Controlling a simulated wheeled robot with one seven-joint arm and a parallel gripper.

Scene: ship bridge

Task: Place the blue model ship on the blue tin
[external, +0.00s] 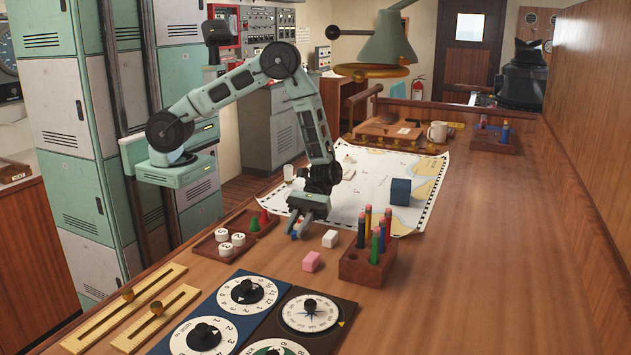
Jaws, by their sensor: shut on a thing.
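My gripper (306,224) points down at the near edge of the chart, just above the table or at its surface. It is shut on the blue model ship (294,234), of which only a small blue bit shows at the fingertips. The gripper hides the rest, and I cannot tell whether the ship touches the table. The blue tin (400,191) is a dark blue box standing on the chart, to the right of my gripper and farther back. Its top looks clear.
A white block (330,239) and a pink block (311,262) lie close to my gripper. A wooden holder (367,268) with upright coloured pencils stands at the right front. A tray (232,236) with white discs and game pieces is at the left. A lamp (386,42) hangs over the chart (345,205).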

